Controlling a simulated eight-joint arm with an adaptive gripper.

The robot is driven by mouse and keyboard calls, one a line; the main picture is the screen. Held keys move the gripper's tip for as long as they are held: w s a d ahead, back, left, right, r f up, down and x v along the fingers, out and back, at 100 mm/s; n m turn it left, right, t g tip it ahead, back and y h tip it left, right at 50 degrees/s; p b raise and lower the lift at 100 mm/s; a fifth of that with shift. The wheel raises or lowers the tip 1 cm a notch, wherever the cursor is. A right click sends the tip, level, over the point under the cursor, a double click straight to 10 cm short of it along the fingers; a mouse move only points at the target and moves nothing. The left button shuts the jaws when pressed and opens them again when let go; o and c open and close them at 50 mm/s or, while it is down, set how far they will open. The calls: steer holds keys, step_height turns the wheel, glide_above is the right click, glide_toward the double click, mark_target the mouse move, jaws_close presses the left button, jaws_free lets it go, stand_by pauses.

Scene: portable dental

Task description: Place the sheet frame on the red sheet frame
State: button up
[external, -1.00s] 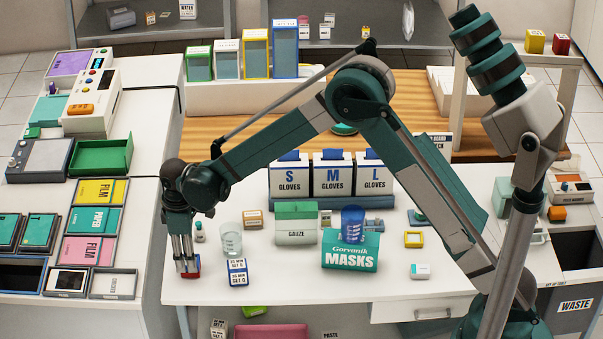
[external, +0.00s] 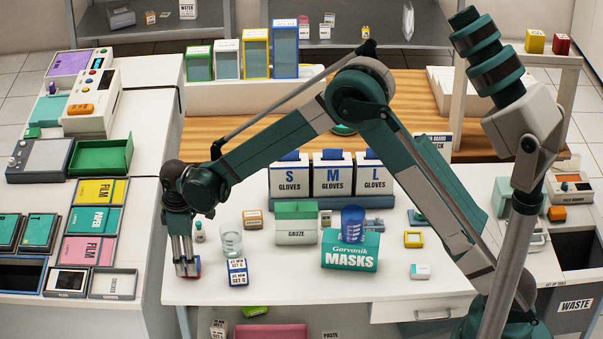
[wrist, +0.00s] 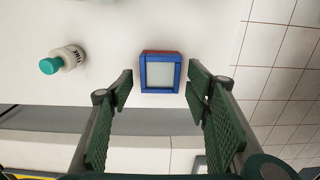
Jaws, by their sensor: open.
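In the wrist view a square blue sheet frame (wrist: 160,88) with a pale centre lies on top of the red sheet frame (wrist: 162,52). Only a strip of red shows along its far edge and upper corners. My gripper (wrist: 161,78) is open, with one finger on each side of the stack and a gap to each. In the external view my gripper (external: 187,268) points down at the front left of the white table. A little red of the lower frame (external: 191,271) shows at the fingertips; the fingers hide most of the stack.
A clear glass (external: 231,240) and a blue-and-white box (external: 237,272) stand to the right of my gripper. The table's front edge and the left counter (external: 140,250) are close.

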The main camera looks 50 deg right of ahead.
step_height(320, 180, up, 12)
steer(key=p, duration=0.1)
steer(key=shift+r, duration=0.2)
stand_by(0.4)
stand_by(0.5)
steer(key=shift+r, duration=0.1)
steer(key=s+d+r+m+t, duration=0.3)
steer(key=s+d+r+m, duration=0.1)
steer(key=s+d+r, duration=1.4)
steer(key=s+d+m+t, duration=0.2)
steer(key=s+d, duration=0.2)
steer(key=s, duration=0.9)
steer(key=s+d+m+t, duration=0.2)
steer(key=s+d, duration=0.3)
steer(key=s, duration=0.9)
steer(key=shift+r+m, duration=0.45)
steer(key=shift+m, duration=0.05)
